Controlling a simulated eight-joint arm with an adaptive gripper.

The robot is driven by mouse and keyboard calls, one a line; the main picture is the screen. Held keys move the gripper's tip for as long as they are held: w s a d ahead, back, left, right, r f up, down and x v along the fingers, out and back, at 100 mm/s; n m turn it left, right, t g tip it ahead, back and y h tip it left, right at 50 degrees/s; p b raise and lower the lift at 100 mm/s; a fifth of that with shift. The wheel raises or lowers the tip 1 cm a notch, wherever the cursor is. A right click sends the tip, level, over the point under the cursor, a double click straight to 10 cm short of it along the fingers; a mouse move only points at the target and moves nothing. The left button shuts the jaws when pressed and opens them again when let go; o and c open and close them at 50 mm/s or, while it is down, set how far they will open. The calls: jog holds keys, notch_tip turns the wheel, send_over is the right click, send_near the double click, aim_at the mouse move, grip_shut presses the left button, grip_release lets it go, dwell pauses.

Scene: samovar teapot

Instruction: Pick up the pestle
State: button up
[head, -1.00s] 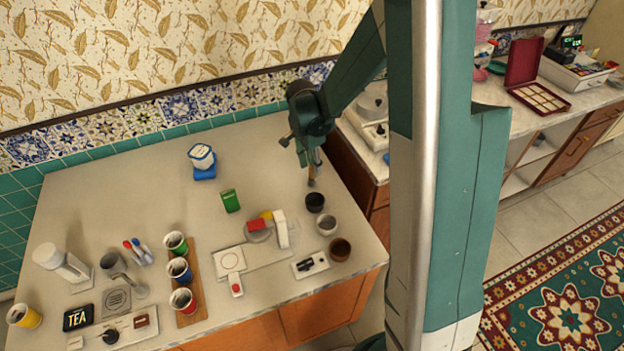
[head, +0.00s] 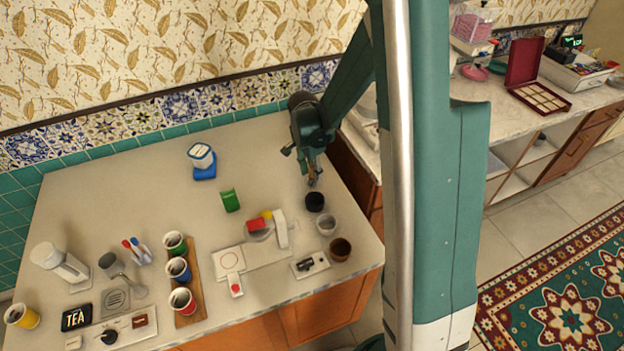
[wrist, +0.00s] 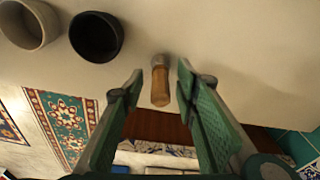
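The pestle (wrist: 160,84), a short wooden piece with a grey end, shows in the wrist view between the lines of my two fingers. My gripper (wrist: 160,70) is open, with one finger on each side of the pestle and a gap visible on both sides. In the head view my gripper (head: 311,172) points down at the right part of the counter, behind the black cup (head: 314,202). The pestle is small and mostly hidden by the gripper there. I cannot tell the exact height of the fingertips relative to it.
The black cup also shows in the wrist view (wrist: 96,36), beside a grey cup (wrist: 28,22). In the head view a grey cup (head: 326,226) and a brown cup (head: 340,250) stand nearer the counter's front. The counter left of my gripper is clear up to a green box (head: 230,200).

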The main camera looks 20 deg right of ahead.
jog(key=shift+d+f, duration=0.15)
jog(key=shift+f, duration=1.3)
jog(key=c, duration=0.9)
